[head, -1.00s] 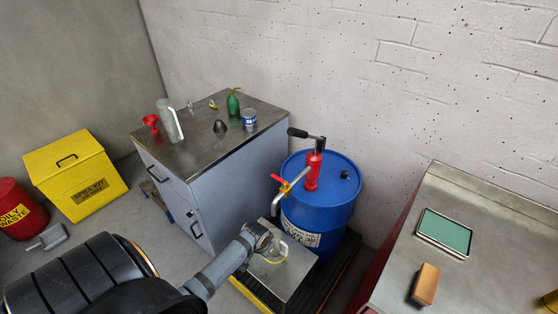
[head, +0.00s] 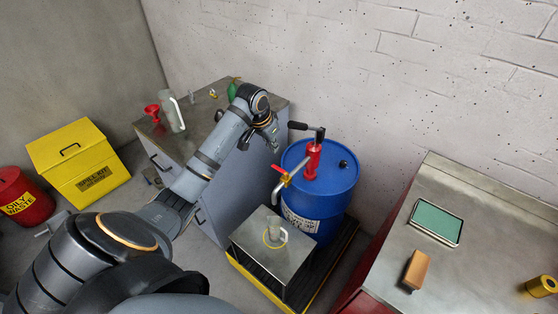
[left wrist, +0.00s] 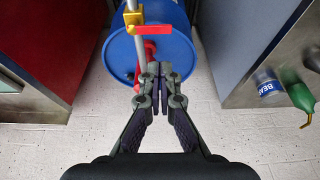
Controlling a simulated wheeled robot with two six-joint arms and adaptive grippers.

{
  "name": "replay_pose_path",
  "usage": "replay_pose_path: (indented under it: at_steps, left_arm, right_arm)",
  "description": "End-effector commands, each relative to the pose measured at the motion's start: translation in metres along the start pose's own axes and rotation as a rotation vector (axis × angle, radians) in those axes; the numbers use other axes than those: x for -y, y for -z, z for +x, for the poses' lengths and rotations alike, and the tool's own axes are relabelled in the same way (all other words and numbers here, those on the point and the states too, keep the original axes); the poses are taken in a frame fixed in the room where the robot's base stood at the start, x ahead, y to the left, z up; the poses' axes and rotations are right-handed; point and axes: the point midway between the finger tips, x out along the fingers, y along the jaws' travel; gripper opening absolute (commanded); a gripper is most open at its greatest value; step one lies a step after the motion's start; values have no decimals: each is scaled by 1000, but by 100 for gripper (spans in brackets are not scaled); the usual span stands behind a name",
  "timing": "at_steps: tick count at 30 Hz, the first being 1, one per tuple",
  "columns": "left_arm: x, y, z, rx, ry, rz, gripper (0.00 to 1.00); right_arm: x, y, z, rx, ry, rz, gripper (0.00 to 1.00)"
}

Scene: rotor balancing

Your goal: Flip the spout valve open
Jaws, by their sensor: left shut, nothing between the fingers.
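The spout valve is a brass body (head: 286,181) with a red lever (head: 279,169), on the pipe of the red pump (head: 313,160) on the blue drum (head: 332,190). In the left wrist view the red lever (left wrist: 150,30) lies crosswise to the grey spout pipe (left wrist: 139,52); the brass body (left wrist: 133,18) is beside it. My left gripper (head: 275,148) is shut and empty, apart from the lever and above it in the head view. Its closed fingertips (left wrist: 159,70) show near the pipe in the left wrist view. My right gripper is not in view.
A clear jug (head: 275,232) stands on a steel box (head: 262,248) below the spout. The grey cabinet (head: 226,200) is close on the left, with a red funnel (head: 152,112) on top. A steel bench (head: 470,225) stands right.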

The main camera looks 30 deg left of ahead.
Motion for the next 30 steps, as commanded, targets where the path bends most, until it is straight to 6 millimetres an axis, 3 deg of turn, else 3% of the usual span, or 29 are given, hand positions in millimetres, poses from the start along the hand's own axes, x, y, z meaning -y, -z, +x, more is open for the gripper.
replay_pose_path:
  at_steps: [8,22,30]
  left_arm:
    - [-1,0,5,1,-1,-1,0]
    - [-2,-1,83,2,-2,-1,0]
    - [-1,-1,101,0,0,1,0]
  right_arm:
    - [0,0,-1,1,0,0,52]
    - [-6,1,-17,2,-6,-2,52]
    - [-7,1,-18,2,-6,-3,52]
